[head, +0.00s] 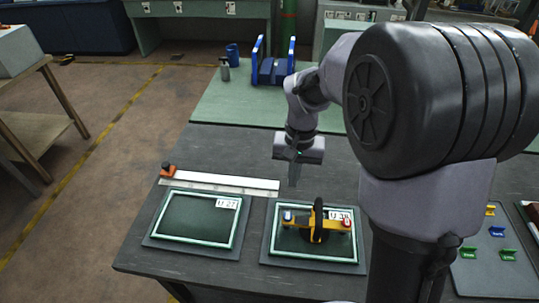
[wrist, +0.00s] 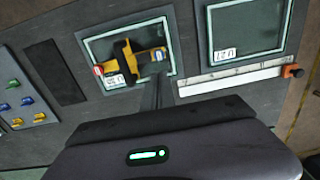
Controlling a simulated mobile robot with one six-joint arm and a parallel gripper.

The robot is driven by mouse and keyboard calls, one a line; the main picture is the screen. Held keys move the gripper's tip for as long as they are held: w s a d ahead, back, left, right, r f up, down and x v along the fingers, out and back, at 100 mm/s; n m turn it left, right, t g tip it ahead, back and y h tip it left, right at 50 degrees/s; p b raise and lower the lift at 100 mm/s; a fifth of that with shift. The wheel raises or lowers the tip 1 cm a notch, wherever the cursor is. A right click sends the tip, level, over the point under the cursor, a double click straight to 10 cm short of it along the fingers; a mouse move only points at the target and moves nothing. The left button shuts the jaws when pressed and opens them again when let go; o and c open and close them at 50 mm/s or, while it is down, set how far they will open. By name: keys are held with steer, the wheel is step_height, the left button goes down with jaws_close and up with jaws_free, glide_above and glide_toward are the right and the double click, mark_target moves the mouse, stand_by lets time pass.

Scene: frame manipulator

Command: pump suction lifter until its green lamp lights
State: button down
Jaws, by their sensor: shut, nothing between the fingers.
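The suction lifter (head: 326,222) is a yellow bar with a black upright handle in its middle, a red part at one end and a blue-and-white part at the other. It sits over the right framed pane (head: 290,243). In the wrist view the lifter (wrist: 131,62) lies above and left of my fingers. No lit green lamp can be made out on it. My gripper (head: 294,184) points down, shut and empty, above the table behind the lifter and apart from it. Its closed fingers (wrist: 157,88) also show in the wrist view.
A second framed pane (head: 195,220) lies to the left. A panel with coloured clips (head: 490,262) is at the right. A blue rack (head: 272,68) stands on the green mat farther back.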

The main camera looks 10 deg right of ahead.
mark_target(289, 217)
steer(key=f+b, duration=0.1)
steer(key=f, duration=0.3)
steer(key=f+b, duration=0.2)
steer(key=f, duration=0.3)
steer(key=f+b, duration=0.2)
steer(key=f, duration=0.3)
steer(key=shift+s+a, duration=0.15)
steer(key=shift+s, duration=0.1)
steer(key=shift+s+f+b, duration=0.2)
steer(key=shift+f+b, duration=0.7)
steer(key=shift+f, duration=0.35)
steer(key=shift+s+r, duration=0.1)
steer(key=shift+s, duration=0.15)
steer(key=shift+w, duration=0.1)
step_height(289, 217, up, 14)
steer(key=p, duration=0.6)
steer(key=shift+w+d+r+p, duration=0.2)
steer(key=shift+w+d+p, duration=0.05)
steer(key=shift+w+p, duration=0.15)
